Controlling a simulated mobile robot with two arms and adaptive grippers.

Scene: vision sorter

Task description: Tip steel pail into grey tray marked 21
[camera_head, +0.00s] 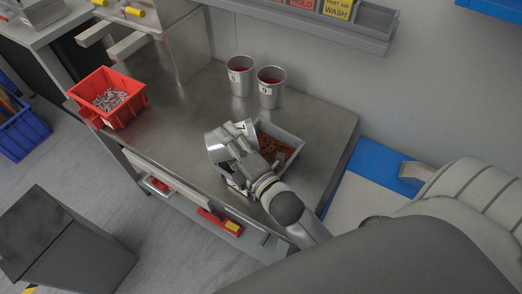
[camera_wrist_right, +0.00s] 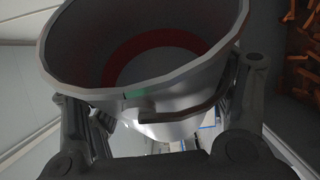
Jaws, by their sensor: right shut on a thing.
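My right gripper (camera_head: 236,147) is shut on a steel pail (camera_head: 216,144), which is held tilted at the left side of the grey tray (camera_head: 291,133). In the right wrist view the pail (camera_wrist_right: 150,93) has its wide mouth toward the camera, with a red band inside. No loose pieces can be made out in it. The gripper (camera_wrist_right: 160,125) has a finger on each side of it. Brown-orange pieces (camera_head: 275,148) lie in the tray; they also show at the upper right of the wrist view (camera_wrist_right: 300,45). The tray's number cannot be read. My left gripper is not in view.
Two steel pails (camera_head: 240,78) (camera_head: 270,92) with red insides stand at the back of the steel bench (camera_head: 180,130). A red bin (camera_head: 120,113) of small grey pieces sits at the bench's left end. A wall shelf (camera_head: 330,28) runs behind. The bench's middle left is clear.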

